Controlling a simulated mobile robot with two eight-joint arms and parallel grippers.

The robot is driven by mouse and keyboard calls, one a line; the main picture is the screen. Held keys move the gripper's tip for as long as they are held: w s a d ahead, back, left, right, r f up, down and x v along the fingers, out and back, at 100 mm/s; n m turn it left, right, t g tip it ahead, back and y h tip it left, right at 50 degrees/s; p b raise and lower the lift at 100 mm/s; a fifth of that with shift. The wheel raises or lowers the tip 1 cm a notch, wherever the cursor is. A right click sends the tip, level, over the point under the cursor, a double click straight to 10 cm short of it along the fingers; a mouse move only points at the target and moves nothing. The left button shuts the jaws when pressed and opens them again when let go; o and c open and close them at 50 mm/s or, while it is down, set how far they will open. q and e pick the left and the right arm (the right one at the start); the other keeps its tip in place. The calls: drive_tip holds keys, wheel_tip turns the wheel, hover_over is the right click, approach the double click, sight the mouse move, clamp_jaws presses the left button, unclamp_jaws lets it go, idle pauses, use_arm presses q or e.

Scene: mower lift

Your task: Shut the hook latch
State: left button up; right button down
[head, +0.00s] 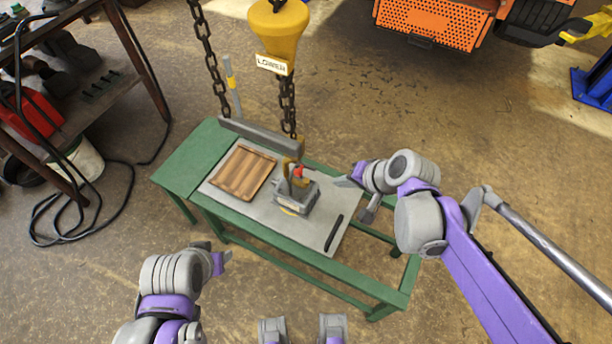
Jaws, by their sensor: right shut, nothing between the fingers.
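The yellow hook (286,181) with its small red latch (298,171) hangs under the grey beam, at the top of a grey block (296,201) on the bench. The picture is too small to tell whether the latch is open or closed. My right gripper (347,182) is shut and empty. It points left toward the hook from the right, apart from it, over the bench's right side. My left gripper (226,259) is at the lower left, in front of the bench and far from the hook; its fingers are not clear.
The green bench (185,165) has a grey mat carrying a wooden tray (243,172) and a dark bar (334,232). A grey beam (258,137) and chains (205,50) hang above, with a yellow "LOWER" control (277,30). An orange machine (430,20) stands behind.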

sight(301, 173)
drive_tip(key=shift+m+y, duration=0.7)
drive_tip(key=shift+m, duration=0.1)
drive_tip(key=w, duration=0.1)
drive_tip(key=w+f, duration=0.1)
drive_tip(key=w, duration=0.1)
drive_tip(key=w+a+b, duration=0.1)
drive_tip(key=shift+w+f, duration=0.25)
drive_tip(key=b+x, duration=0.2)
drive_tip(key=x, duration=1.2)
drive_tip(key=shift+w, duration=0.15)
drive_tip(key=shift+d+f+t+y+b, duration=0.2)
drive_tip(key=shift+t+y+b, duration=0.1)
drive_tip(key=shift+b, duration=0.2)
